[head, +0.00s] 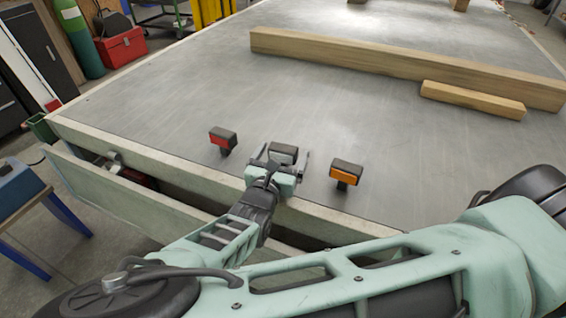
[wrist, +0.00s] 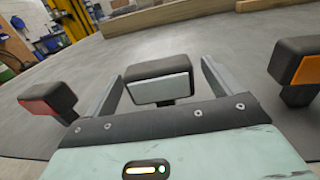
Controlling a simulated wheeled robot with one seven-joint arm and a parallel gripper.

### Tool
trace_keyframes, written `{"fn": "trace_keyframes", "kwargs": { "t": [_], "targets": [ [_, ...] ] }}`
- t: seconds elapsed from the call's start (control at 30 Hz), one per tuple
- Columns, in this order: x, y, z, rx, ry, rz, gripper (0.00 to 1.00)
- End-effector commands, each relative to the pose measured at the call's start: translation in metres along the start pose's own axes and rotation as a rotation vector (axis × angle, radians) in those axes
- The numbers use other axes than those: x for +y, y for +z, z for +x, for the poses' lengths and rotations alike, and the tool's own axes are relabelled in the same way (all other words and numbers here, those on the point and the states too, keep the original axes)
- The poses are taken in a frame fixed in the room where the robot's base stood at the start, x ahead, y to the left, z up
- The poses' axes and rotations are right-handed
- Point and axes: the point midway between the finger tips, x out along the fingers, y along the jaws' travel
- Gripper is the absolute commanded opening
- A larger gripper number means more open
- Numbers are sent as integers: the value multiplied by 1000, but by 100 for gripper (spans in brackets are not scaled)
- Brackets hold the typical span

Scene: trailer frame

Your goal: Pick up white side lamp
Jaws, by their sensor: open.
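The white side lamp (wrist: 159,88) has a dark housing and a pale lens. It stands between the two fingers of my gripper (wrist: 160,82) in the wrist view, with a gap visible on each side. In the head view the lamp (head: 283,152) shows at the tip of my gripper (head: 282,160), above the trailer's near edge. My gripper is open around the lamp. The lower part of the lamp is partly hidden behind my gripper's body.
A red lamp (head: 223,138) stands to the left and an orange lamp (head: 346,172) to the right, both close. A long wooden beam (head: 400,65) and a shorter block (head: 472,98) lie farther back on the grey trailer deck (head: 190,90). The deck between is clear.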

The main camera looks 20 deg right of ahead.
Motion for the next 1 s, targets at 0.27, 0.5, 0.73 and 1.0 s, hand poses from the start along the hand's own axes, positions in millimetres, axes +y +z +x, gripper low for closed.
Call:
{"fn": "trace_keyframes", "kwargs": {
  "t": [0.27, 0.5, 0.73, 1.0],
  "targets": [
    [0, 1, 8, 0, 0, 1, 91],
    [0, 0, 8, 1, 0, 1, 41],
    [0, 1, 8, 0, 0, 1, 38],
    [0, 30, 8, 1, -1, 4, 38]
  ]
}}
